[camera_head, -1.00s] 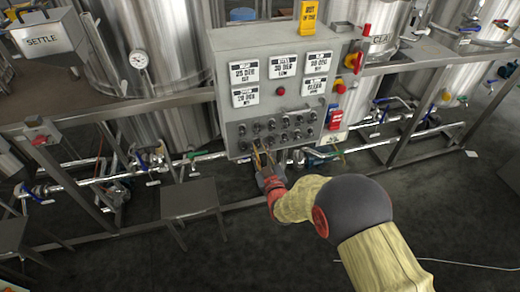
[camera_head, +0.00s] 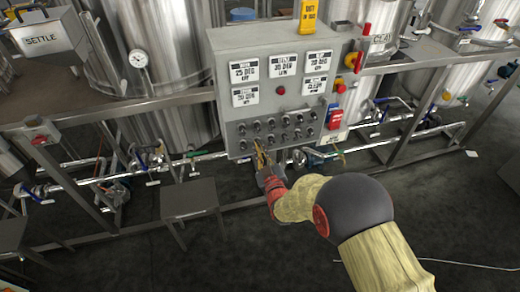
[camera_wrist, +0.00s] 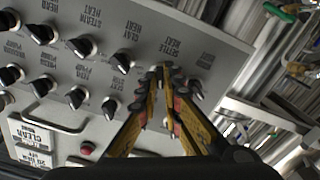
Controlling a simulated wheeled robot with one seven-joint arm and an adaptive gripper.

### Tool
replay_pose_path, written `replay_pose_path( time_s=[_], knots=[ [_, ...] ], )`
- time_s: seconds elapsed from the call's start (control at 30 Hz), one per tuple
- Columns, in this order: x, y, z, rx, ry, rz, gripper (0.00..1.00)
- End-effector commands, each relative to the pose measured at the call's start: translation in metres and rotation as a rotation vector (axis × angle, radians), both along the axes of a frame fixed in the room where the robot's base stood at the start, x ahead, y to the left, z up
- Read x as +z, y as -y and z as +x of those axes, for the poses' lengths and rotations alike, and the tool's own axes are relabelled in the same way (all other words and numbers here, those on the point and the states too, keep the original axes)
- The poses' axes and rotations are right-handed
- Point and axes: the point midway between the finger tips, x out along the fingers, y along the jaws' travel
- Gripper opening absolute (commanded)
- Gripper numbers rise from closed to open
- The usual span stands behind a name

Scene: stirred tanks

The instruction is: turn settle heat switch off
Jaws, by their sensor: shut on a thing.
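The grey control panel (camera_head: 260,105) stands in the middle of the head view, with rows of black rotary switches low on its face. In the wrist view a label reading "SETTLE HEAT" (camera_wrist: 177,38) is on the panel just beyond my fingertips. In the wrist view my gripper (camera_wrist: 160,80) is shut on the settle heat switch (camera_wrist: 157,70), which the fingertips mostly hide. Its pointer direction cannot be told. Another black switch (camera_wrist: 195,89) is close to the right of the fingers.
A clay heat switch (camera_wrist: 123,60) is left of my fingers. A metal handle (camera_wrist: 53,118) and a red button (camera_wrist: 87,148) stick out from the panel. Pipes (camera_head: 110,178) run behind and below the panel. A small dark stool (camera_head: 190,198) stands left of my gripper.

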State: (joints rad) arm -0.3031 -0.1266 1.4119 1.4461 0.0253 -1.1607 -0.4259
Motion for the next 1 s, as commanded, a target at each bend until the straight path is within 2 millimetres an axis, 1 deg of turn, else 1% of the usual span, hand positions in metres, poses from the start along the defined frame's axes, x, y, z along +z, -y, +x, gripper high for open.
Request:
replay_pose_path(
  time_s=[0.6,0.8,1.0],
  knots=[
    [-0.002,-0.0002,-0.0003,0.001,0.126,-0.438,0.0],
    [-0.0009,-0.0003,0.0,0.001,0.157,-0.544,0.0],
    [-0.001,-0.0002,-0.0004,0.002,0.172,-0.603,0.0]
  ],
)
